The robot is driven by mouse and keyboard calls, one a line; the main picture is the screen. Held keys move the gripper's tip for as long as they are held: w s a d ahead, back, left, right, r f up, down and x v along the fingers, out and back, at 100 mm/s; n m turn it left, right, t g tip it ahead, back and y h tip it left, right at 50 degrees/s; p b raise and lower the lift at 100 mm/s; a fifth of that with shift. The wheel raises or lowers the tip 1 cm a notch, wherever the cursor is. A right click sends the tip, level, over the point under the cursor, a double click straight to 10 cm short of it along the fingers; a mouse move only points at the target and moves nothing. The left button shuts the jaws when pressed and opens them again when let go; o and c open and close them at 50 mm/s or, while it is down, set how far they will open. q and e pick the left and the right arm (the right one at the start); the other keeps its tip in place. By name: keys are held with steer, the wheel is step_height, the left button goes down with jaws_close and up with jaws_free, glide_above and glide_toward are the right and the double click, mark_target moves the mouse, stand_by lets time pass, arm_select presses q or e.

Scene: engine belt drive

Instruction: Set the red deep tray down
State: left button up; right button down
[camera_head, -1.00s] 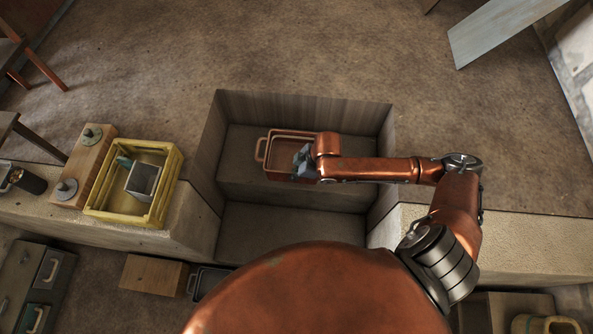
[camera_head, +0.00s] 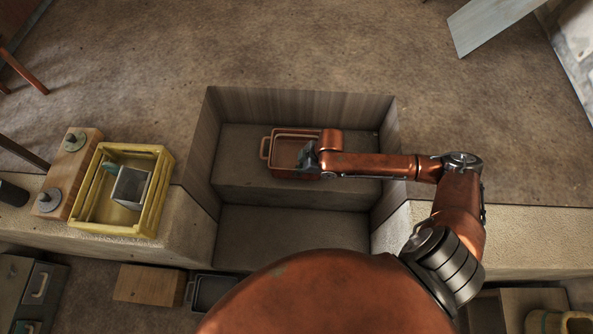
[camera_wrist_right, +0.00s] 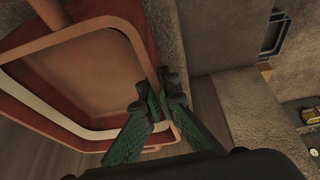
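The red deep tray (camera_head: 285,153) is over the upper step of the recess, with a loop handle at its left end. Its inside and pale rim fill the left of the right wrist view (camera_wrist_right: 95,75). My right gripper (camera_head: 306,158) is at the tray's right end. In the wrist view its green fingers (camera_wrist_right: 156,100) lie close together on either side of the tray's edge, apparently shut on it. The tray looks about level; whether its bottom touches the step is hidden. My left gripper is not in view.
The recess has an upper step (camera_head: 235,180) and a lower step (camera_head: 290,235), both otherwise empty, between upright walls. A yellow crate (camera_head: 152,215) holding a grey box (camera_head: 131,186) stands left on the ledge. A dark tray (camera_head: 207,290) lies below, partly hidden by my body.

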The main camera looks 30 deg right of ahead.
steer(key=shift+f, duration=0.1)
stand_by(0.3)
steer(key=c, duration=2.6)
jaws_free()
steer(key=shift+f, duration=0.1)
steer(key=shift+c, duration=0.2)
steer(key=o, duration=0.5)
